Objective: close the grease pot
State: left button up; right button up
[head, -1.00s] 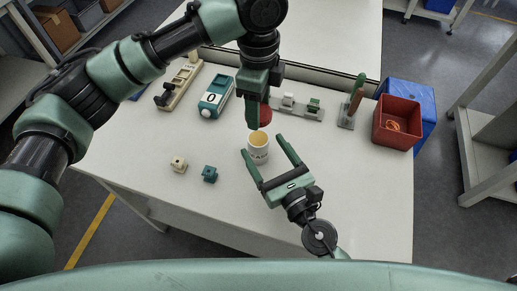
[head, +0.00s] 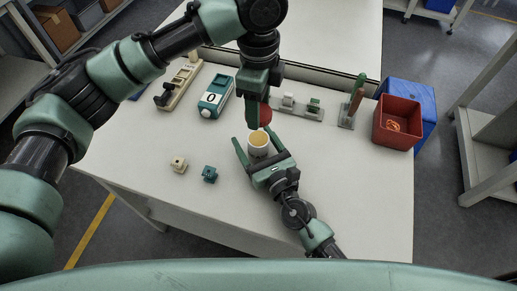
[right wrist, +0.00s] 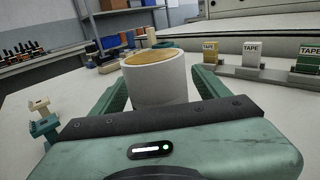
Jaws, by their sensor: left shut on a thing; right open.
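The grease pot (head: 258,144) is a small white cup with yellow-brown grease showing at its open top. It stands upright on the table, and it also shows in the right wrist view (right wrist: 158,80). My right gripper (head: 252,138) is open, with one finger on each side of the pot; I cannot tell whether the fingers touch it. My left gripper (head: 258,112) points down just above and behind the pot. It is shut on a red round lid (head: 265,115), partly hidden by the fingers.
A cream connector (head: 179,165) and a teal connector (head: 210,174) lie left of the pot. Behind stand a teal-white device (head: 215,97), a cream strip (head: 178,86), a grey rack (head: 298,108) and a green-handled tool (head: 356,92). A red bin (head: 397,122) is at right. The front table is clear.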

jog(key=shift+w, duration=0.1)
jog(key=shift+c, duration=0.4)
grip_shut()
pick_arm(q)
send_over(258, 138)
jog(key=shift+f, duration=2.5)
jog(key=shift+f, duration=0.1)
jog(key=shift+f, duration=0.8)
jog(key=shift+f, duration=0.55)
